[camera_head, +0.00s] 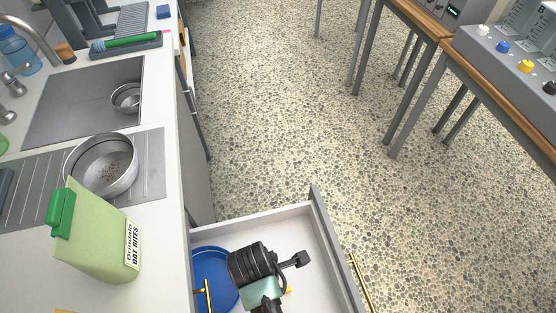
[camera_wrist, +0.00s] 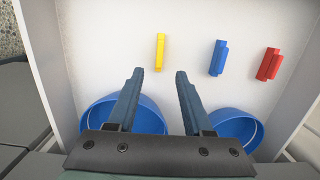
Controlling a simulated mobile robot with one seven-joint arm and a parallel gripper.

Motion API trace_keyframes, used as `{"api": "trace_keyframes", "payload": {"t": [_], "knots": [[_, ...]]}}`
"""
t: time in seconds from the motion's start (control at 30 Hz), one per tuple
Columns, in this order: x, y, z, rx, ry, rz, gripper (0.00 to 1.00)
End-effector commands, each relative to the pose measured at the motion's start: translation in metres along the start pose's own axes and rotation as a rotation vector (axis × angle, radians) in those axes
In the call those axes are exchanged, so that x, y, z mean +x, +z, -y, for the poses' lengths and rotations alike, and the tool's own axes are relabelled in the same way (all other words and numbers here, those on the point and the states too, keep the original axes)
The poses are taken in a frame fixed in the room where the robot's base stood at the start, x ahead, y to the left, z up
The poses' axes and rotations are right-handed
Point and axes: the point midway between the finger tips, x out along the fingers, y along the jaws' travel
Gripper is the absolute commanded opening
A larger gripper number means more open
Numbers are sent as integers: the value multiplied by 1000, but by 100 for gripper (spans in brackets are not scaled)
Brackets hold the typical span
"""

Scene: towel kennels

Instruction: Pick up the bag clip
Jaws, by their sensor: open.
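Three small clip-shaped pieces lie apart on the white floor of an open drawer in the wrist view: a yellow one (camera_wrist: 160,52), a blue one (camera_wrist: 219,58) and a red one (camera_wrist: 268,64). Which is the bag clip, I cannot tell. My gripper (camera_wrist: 160,74) is open and empty over the drawer, its fingers either side of the yellow clip's line, with that clip just beyond the tips. In the head view my arm covers most of the drawer's inside; only a bit of yellow (camera_head: 289,289) shows beside it.
The drawer (camera_head: 320,225) stands out from the counter, with walls close around. Two blue bowls (camera_wrist: 95,112) (camera_wrist: 240,127) lie in it, beside my fingers. A green oat bites carton (camera_head: 95,240) and a metal bowl (camera_head: 103,165) stand on the counter. The floor beyond is clear.

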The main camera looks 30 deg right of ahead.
Motion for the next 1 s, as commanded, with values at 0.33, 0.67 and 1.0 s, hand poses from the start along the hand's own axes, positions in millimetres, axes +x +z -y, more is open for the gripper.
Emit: {"api": "trace_keyframes", "payload": {"t": [0.33,0.67,1.0], "knots": [[44,0,-1,3,2,-1,51],[88,4,0,4,3,-2,51],[95,5,-1,4,5,-1,51]]}}
